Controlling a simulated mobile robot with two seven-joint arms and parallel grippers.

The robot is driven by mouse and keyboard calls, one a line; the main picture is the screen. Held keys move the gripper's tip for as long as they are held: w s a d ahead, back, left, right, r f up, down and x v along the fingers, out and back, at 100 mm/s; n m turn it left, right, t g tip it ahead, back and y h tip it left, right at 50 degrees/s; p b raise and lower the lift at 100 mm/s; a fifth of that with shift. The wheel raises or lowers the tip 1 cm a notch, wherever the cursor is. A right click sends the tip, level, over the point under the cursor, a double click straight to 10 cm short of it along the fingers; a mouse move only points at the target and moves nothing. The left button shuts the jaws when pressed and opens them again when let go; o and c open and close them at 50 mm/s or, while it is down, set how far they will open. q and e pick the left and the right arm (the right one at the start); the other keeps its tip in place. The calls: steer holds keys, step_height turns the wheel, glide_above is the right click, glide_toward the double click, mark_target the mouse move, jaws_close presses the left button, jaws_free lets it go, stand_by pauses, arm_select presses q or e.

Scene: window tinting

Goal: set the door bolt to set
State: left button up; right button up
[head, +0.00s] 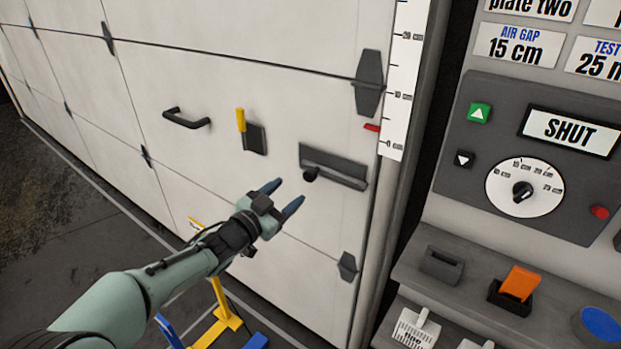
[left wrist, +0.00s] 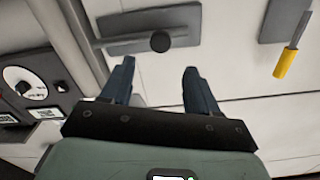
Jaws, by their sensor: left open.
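The door bolt (head: 345,172) is a dark bar on a plate on the white panelled door. Its round black knob (head: 310,174) sits at the bar's left end in the head view. My left gripper (head: 284,194) is open and empty, with its blue fingers pointing at the door just below and left of the knob. In the left wrist view the bolt knob (left wrist: 160,42) lies ahead, between the lines of the two fingertips (left wrist: 159,66), and appears apart from them. My right gripper is not in view.
A yellow-handled latch (head: 240,120) and a black pull handle (head: 186,119) are on the door left of the bolt. A scale strip (head: 402,80) runs up the door's right edge. A control panel (head: 545,100) reads SHUT, above a shelf with an orange block (head: 520,284).

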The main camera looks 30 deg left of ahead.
mark_target(308, 177)
arm_select(q)
steer(key=w, duration=0.6)
steer(key=w+b, duration=0.1)
steer(key=w, duration=0.3)
steer(key=shift+d, duration=0.4)
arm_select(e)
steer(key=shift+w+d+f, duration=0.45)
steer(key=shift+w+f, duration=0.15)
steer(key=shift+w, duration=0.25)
